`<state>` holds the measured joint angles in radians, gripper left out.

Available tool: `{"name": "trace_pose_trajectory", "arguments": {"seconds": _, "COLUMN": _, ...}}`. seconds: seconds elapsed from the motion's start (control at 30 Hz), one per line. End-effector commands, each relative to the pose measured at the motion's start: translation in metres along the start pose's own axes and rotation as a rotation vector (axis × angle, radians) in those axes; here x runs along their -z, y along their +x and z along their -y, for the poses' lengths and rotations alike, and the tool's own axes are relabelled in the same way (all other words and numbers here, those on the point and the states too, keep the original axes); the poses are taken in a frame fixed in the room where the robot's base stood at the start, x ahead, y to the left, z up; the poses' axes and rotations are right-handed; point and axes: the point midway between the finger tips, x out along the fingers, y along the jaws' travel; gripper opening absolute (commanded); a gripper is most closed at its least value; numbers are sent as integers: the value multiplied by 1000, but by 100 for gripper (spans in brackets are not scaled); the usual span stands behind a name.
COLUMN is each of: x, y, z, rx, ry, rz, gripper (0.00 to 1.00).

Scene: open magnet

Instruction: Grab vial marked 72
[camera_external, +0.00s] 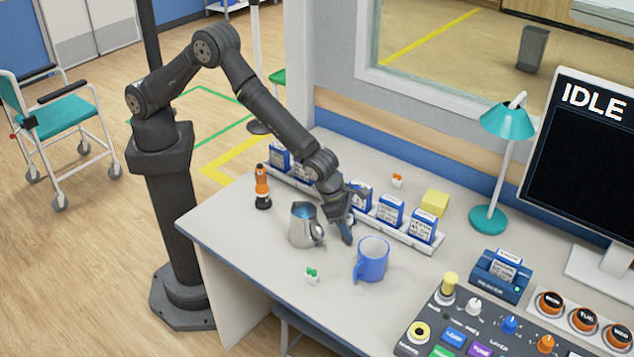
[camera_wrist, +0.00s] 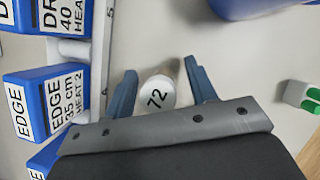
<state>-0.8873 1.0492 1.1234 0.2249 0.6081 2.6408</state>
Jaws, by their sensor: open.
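The vial marked 72 (camera_wrist: 158,92) shows in the wrist view as a round white top with black digits, between the two blue-grey fingers of my gripper (camera_wrist: 161,70). The fingers stand apart, with a gap visible on each side of the vial. In the external view my gripper (camera_external: 347,228) points down at the desk between the steel pitcher and the blue mug. I cannot make out the vial there; my gripper seems to hide it.
A steel pitcher (camera_external: 303,226) stands left of my gripper, and a blue mug (camera_external: 371,261) stands in front on the right. Behind is a rack (camera_external: 427,246) of blue boxes (camera_external: 391,210). Small green-topped items (camera_external: 312,276) lie in front. An orange-and-black bottle (camera_external: 262,188) stands at left.

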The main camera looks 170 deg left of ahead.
Motion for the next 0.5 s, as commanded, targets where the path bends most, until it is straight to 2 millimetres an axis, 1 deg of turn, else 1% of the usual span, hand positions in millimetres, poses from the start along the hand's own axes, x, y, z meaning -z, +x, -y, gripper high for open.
{"name": "trace_pose_trajectory", "arguments": {"seconds": 0.03, "x": 0, "y": 0, "z": 0, "rx": 0, "ry": 0, "rz": 0, "gripper": 51}}
{"name": "trace_pose_trajectory", "arguments": {"seconds": 0.17, "x": 0, "y": 0, "z": 0, "rx": 0, "ry": 0, "rz": 0, "gripper": 26}}
{"name": "trace_pose_trajectory", "arguments": {"seconds": 0.2, "x": 0, "y": 0, "z": 0, "rx": 0, "ry": 0, "rz": 0, "gripper": 18}}
{"name": "trace_pose_trajectory", "arguments": {"seconds": 0.27, "x": 0, "y": 0, "z": 0, "rx": 0, "ry": 0, "rz": 0, "gripper": 6}}
{"name": "trace_pose_trajectory", "arguments": {"seconds": 0.3, "x": 0, "y": 0, "z": 0, "rx": 0, "ry": 0, "rz": 0, "gripper": 3}}
{"name": "trace_pose_trajectory", "arguments": {"seconds": 0.5, "x": 0, "y": -1, "z": 0, "rx": 0, "ry": 0, "rz": 0, "gripper": 3}}
